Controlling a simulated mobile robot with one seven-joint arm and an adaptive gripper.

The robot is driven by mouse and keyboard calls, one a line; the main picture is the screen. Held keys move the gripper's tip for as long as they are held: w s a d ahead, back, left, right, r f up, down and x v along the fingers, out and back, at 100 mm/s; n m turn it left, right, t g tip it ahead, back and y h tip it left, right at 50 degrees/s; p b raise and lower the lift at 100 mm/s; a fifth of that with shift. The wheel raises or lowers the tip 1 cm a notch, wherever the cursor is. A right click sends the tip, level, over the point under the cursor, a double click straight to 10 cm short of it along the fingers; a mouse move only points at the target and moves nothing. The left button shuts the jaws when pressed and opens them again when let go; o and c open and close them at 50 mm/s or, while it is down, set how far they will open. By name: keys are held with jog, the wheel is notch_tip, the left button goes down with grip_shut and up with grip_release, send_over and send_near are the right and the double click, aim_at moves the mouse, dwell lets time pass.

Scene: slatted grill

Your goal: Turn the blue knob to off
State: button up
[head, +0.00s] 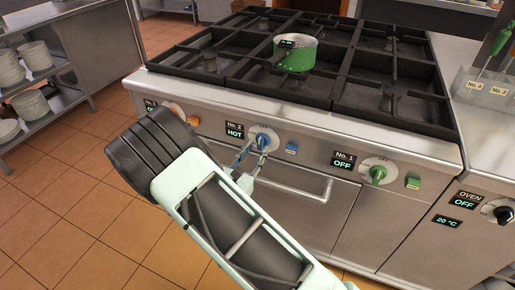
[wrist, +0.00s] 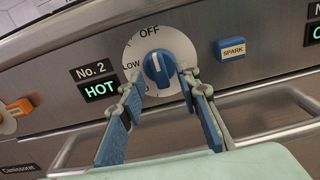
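The blue knob (wrist: 159,68) sits on a white round dial (wrist: 134,52) marked OFF at the top and LOW at the left. Its white line runs roughly up and down, its top leaning slightly left, near OFF. The display (wrist: 100,90) beside it reads No. 2 HOT. In the head view the blue knob (head: 263,139) is on the stove front. My gripper (wrist: 163,86) is open, its two fingers on either side of the knob's lower part. I cannot tell whether they touch it. It also shows in the head view (head: 253,155).
A blue SPARK button (wrist: 230,49) is right of the knob. An oven handle (head: 290,187) runs below. A green knob (head: 377,173) with display OFF is to the right, an orange knob (head: 174,110) to the left. A green pan (head: 296,54) stands on the grate.

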jog(key=v, duration=1)
